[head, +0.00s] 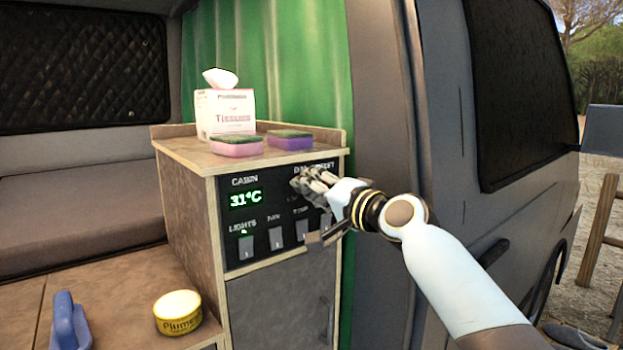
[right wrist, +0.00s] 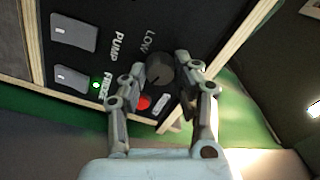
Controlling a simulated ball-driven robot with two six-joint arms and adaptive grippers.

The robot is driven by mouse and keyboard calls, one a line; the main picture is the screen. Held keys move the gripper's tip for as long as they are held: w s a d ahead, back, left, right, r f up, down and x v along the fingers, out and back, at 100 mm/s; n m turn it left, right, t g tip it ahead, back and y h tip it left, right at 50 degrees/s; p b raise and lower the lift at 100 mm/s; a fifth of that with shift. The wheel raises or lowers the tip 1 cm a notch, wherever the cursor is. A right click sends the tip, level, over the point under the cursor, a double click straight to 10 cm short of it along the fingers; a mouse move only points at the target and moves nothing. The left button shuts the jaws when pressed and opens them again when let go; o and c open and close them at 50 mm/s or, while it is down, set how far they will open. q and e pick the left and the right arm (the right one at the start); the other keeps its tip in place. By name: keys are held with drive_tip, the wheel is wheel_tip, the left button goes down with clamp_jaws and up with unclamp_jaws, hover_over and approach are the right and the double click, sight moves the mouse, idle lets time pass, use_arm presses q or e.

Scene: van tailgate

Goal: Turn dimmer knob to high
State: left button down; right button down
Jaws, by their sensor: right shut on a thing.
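The dimmer knob (right wrist: 160,68) is dark and round, on the black control panel (head: 262,236) of the cabinet. It shows in the right wrist view with the word LOW beside it. My right gripper (head: 315,182) reaches the panel from the right. In the right wrist view my right gripper (right wrist: 168,72) has a finger on either side of the knob and is shut on it. In the head view the gripper covers the knob and part of its label. The knob's pointer is too dark to read. My left gripper is not in view.
The panel has a 31°C display (head: 244,198), several switches (head: 275,238) and a red button (right wrist: 143,103). A tissue box (head: 226,112) and two sponges (head: 290,139) are on the cabinet top. A yellow tin (head: 178,313) stands lower left. The van's side is close on the right.

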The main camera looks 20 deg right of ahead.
drive_tip(key=shift+r+m+p, duration=0.2)
drive_tip(key=shift+m+p, duration=0.1)
drive_tip(key=shift+m, duration=0.3)
drive_tip(key=c, duration=1)
unclamp_jaws()
drive_tip(key=shift+f, duration=0.1)
drive_tip(key=v, duration=1.2)
